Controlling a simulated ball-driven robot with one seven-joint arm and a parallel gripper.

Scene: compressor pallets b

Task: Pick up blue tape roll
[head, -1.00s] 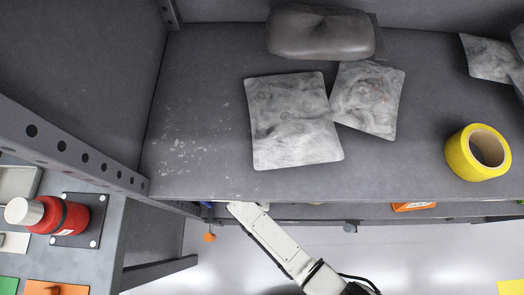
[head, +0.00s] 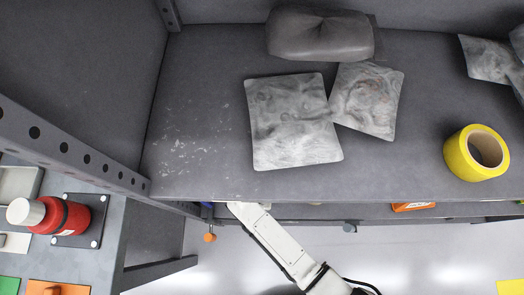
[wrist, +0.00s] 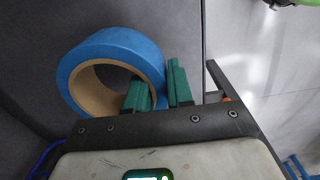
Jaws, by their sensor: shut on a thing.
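The blue tape roll (wrist: 118,45) shows in the wrist view, with its tan cardboard core facing me. My gripper (wrist: 159,84) has green fingers, one inside the core's hole and the other outside the roll's right side. The gripper is shut on the roll's wall between them. In the head view my arm reaches in under the shelf edge, and the shelf hides my gripper and the blue roll.
On the upper shelf (head: 200,110) lie a yellow tape roll (head: 457,158), flat grey patterned pouches (head: 292,120) and a dark grey bag (head: 318,36). An orange item (head: 413,206) shows below the shelf edge. A red bottle (head: 70,217) lies at the left.

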